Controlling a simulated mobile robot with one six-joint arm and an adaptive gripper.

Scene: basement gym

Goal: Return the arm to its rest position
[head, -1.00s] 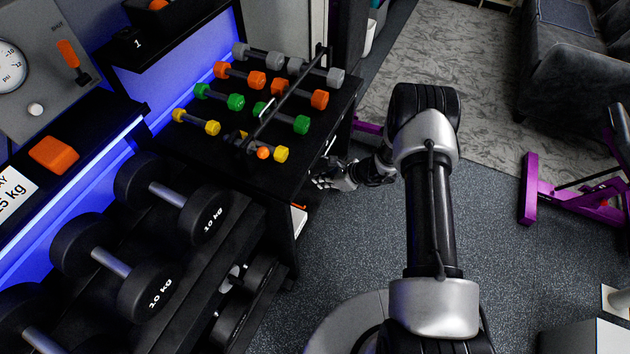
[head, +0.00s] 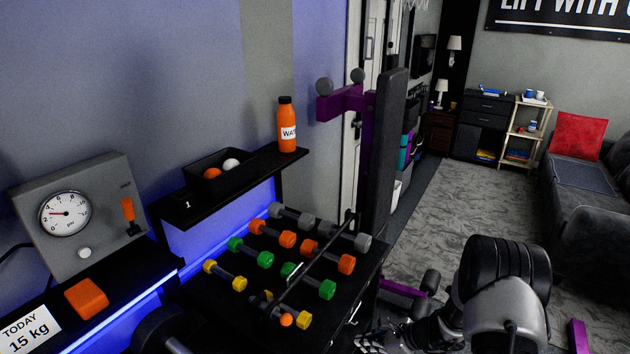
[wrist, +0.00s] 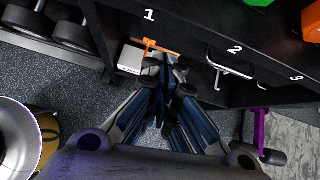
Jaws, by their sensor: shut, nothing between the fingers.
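My gripper (head: 372,345) is at the bottom edge of the head view, just right of the dumbbell rack's front side, and is partly cut off. My arm (head: 500,295) reaches in from the lower right. In the wrist view my gripper's fingers (wrist: 170,80) come together at the tips and hold nothing. I cannot tell the exact gap between the tips and the furniture.
Coloured dumbbells (head: 275,235) lie on the rack top (head: 215,315). A bottle (head: 287,125) and a bin (head: 218,172) stand on the shelf above. A purple-framed bench (head: 385,150) stands behind the rack. Carpeted floor (head: 440,220) lies open before the sofa (head: 590,210).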

